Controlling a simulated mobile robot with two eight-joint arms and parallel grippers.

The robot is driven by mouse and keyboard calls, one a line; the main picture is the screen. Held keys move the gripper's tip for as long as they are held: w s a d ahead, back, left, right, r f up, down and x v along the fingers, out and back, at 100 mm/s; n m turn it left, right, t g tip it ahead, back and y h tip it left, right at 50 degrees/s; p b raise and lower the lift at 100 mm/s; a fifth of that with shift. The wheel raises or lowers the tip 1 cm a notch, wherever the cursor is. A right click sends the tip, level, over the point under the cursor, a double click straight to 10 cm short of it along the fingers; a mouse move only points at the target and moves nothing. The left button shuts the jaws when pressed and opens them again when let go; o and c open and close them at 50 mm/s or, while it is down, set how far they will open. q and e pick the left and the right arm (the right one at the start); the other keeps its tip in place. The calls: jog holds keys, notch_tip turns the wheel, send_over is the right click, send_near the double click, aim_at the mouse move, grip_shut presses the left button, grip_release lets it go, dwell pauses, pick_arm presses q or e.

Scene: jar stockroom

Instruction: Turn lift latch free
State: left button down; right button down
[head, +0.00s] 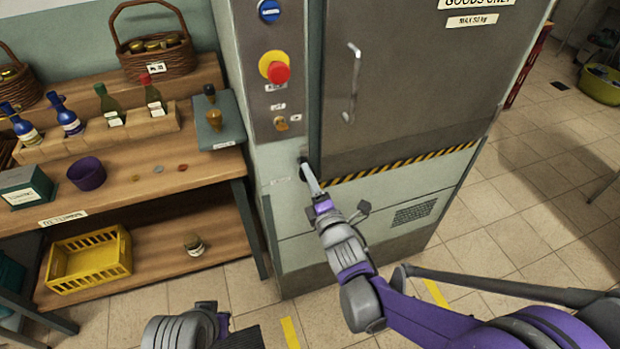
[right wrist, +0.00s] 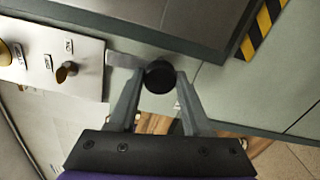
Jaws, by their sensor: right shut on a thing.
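The lift latch is a round black knob (right wrist: 159,77) with a short grey metal arm, on the lift front just below the door's lower left corner. In the head view the latch (head: 303,161) is small and partly hidden by my fingers. My right gripper (head: 309,172) reaches up to it from below. In the right wrist view my right gripper (right wrist: 160,84) has its two fingers shut on the black knob, one on each side. The grey lift door (head: 415,80) stands flush in its frame. My left gripper's fingers are not in view.
The lift panel carries a red stop button (head: 278,73) and a brass key switch (head: 281,124). A vertical door handle (head: 352,85) is above right. A wooden shelf bench (head: 130,185) with bottles stands close on the left. The tiled floor at right is largely clear.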

jog(key=shift+c, duration=1.7)
grip_release()
jog(key=v, duration=1)
jog(key=shift+s+d, duration=0.15)
jog(key=shift+s, duration=0.25)
